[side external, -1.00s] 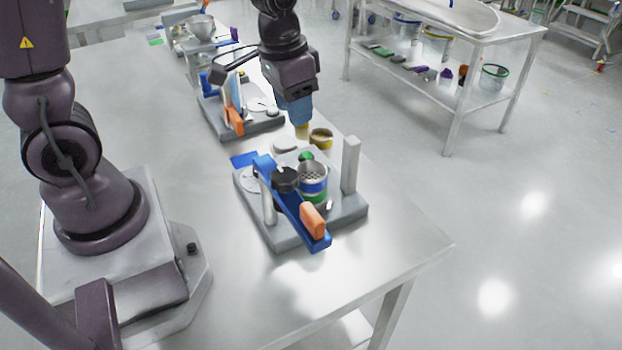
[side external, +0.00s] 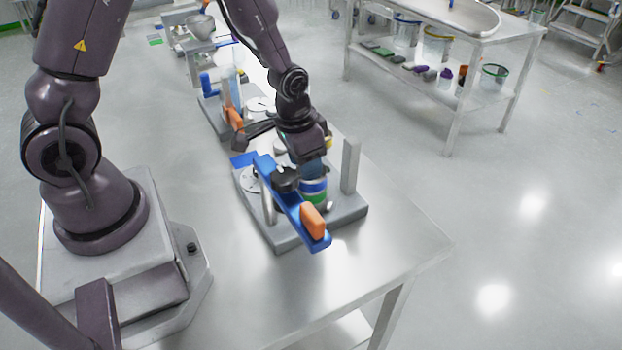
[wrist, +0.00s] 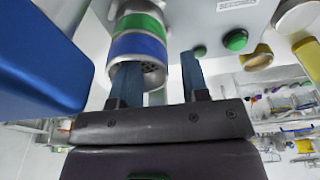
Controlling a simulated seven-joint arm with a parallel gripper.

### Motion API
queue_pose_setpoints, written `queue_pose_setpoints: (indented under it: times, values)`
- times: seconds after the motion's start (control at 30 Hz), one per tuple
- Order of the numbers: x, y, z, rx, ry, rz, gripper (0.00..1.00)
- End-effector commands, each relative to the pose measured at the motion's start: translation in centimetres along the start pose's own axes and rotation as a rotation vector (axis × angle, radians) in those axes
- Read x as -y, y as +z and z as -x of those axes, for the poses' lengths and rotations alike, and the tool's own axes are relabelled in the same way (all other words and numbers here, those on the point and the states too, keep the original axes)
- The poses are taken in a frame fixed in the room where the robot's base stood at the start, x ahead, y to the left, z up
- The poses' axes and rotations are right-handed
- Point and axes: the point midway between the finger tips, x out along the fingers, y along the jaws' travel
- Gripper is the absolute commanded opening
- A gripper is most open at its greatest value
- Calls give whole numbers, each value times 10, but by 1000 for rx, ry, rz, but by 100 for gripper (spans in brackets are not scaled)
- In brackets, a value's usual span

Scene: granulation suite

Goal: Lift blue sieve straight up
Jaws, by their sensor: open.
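The blue sieve (side external: 313,186) is a metal ring with a blue band, upright in a stack on the grey base plate. It sits on a green-banded sieve (side external: 318,198). In the wrist view, the blue sieve (wrist: 137,44) shows its perforated mesh, with the green-banded sieve (wrist: 138,22) beyond it. My gripper (wrist: 161,58) is open, right at the blue sieve's top rim. One finger overlaps the rim in the picture; the other stands right of it, with a gap. I cannot tell whether either finger touches. My gripper (side external: 312,168) partly hides the sieve's top in the side view.
A blue bar with an orange grip (side external: 313,220) and a black knob (side external: 285,179) stands close beside the stack. A grey upright post (side external: 350,165) stands on the other side. A green button (wrist: 236,40) is nearby. The table's front right is clear.

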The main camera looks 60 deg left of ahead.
Motion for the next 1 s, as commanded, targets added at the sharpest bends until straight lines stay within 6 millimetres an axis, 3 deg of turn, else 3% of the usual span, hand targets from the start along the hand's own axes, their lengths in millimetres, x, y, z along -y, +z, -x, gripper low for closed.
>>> queue_pose_setpoints:
  times: [0.23, 0.43, 0.77, 1.0]
  values:
    - [0, 0, -2, -2, 0, 0, 42]
    - [0, 0, -2, -1, 0, 0, 0]
    - [0, -1, 0, -2, 0, 0, 0]
    - [0, -7, 35, -9, -1, 0, 0]
